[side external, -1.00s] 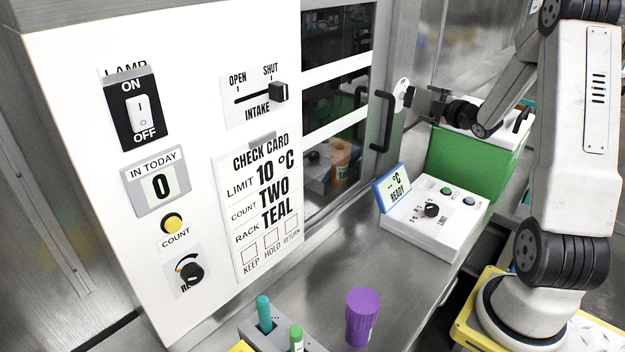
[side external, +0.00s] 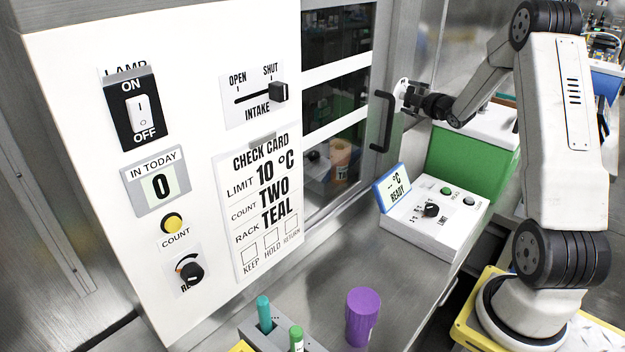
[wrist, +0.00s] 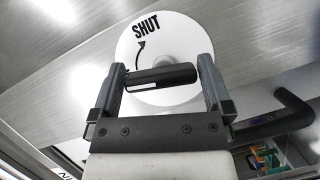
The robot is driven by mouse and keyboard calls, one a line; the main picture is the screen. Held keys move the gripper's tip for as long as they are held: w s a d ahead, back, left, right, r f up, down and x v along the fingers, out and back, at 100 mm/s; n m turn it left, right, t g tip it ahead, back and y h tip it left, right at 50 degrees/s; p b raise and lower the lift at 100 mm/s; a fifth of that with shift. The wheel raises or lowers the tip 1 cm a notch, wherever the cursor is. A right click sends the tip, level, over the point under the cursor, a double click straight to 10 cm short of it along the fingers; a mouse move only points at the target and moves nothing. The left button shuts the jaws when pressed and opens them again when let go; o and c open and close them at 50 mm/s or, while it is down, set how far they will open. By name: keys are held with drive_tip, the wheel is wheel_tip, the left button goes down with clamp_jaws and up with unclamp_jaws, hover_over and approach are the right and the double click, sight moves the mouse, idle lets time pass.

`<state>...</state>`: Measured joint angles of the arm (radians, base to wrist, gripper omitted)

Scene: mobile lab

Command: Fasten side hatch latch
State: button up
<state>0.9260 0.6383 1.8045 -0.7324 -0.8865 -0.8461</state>
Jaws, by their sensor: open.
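The side hatch latch is a black bar handle (wrist: 162,78) on a round white plate (wrist: 180,32) marked SHUT with a curved arrow. In the wrist view the bar lies almost level, running from one finger to the other. My gripper (wrist: 160,66) is open, with one finger by each end of the bar; I cannot tell whether they touch it. In the side view the white plate (side external: 401,86) sits on the metal wall right of the window, and my gripper (side external: 410,97) is up against it, hiding the bar.
A black door handle (side external: 382,122) stands out just left of the latch; it also shows in the wrist view (wrist: 280,118). Below are a green box (side external: 465,160) with a white lid and a white console (side external: 435,220). A purple container (side external: 363,316) stands on the counter.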

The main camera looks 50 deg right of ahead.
drive_tip(key=shift+w, duration=0.1)
drive_tip(key=shift+c, duration=0.2)
drive_tip(key=c, duration=0.9)
drive_tip(key=shift+o, duration=0.2)
